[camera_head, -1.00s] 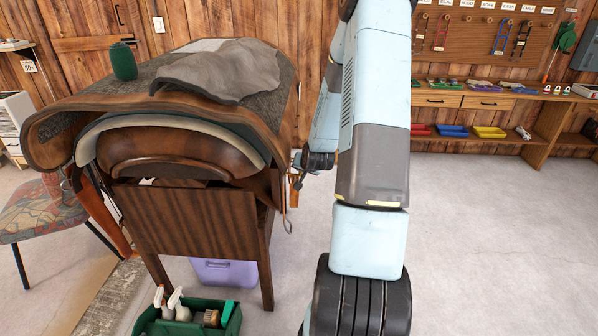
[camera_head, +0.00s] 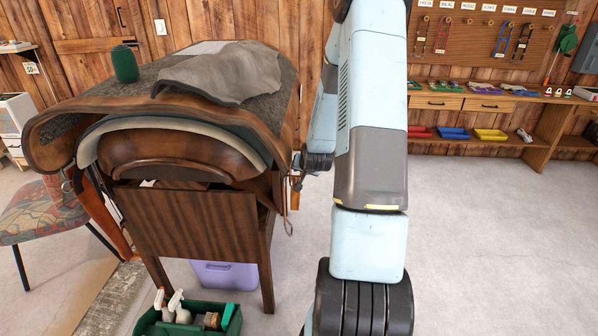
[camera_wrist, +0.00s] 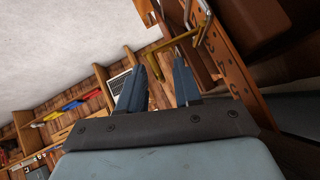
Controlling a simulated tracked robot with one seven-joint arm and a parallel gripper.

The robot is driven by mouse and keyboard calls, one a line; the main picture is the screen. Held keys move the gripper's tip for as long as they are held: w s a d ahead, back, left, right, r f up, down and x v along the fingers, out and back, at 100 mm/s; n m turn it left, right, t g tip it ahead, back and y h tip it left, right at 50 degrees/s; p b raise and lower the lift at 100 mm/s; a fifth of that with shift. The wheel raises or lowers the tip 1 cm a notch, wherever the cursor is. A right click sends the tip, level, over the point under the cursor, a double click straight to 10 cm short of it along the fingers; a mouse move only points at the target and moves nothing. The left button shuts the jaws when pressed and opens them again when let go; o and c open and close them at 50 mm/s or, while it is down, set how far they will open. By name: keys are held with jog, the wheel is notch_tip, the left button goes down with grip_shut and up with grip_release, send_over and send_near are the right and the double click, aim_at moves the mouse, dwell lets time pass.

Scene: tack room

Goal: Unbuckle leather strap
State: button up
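An orange-brown leather strap (camera_head: 295,192) hangs at the right side of the saddle (camera_head: 185,154), largely hidden by my arm and the saddle flap. In the wrist view the strap (camera_wrist: 228,62) is tilted and shows punched holes. A brass-coloured buckle frame (camera_wrist: 181,42) crosses beside it, with part of it near the gap between my fingers. My gripper (camera_wrist: 158,72) is open, its two dark blue fingers apart, close to the buckle. I cannot tell whether a finger touches it. In the head view my gripper (camera_head: 299,168) is small beside the strap.
A green caddy (camera_head: 228,318) with bottles and a purple box (camera_head: 228,274) are below. A patterned chair (camera_head: 40,215) is left. The floor at right is clear.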

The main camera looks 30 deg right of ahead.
jog(key=shift+s, duration=0.1)
jog(key=v, duration=1.3)
jog(key=shift+s+r, duration=0.15)
jog(key=shift+r, duration=0.05)
jog(key=shift+a, duration=0.1)
dwell(0.5)
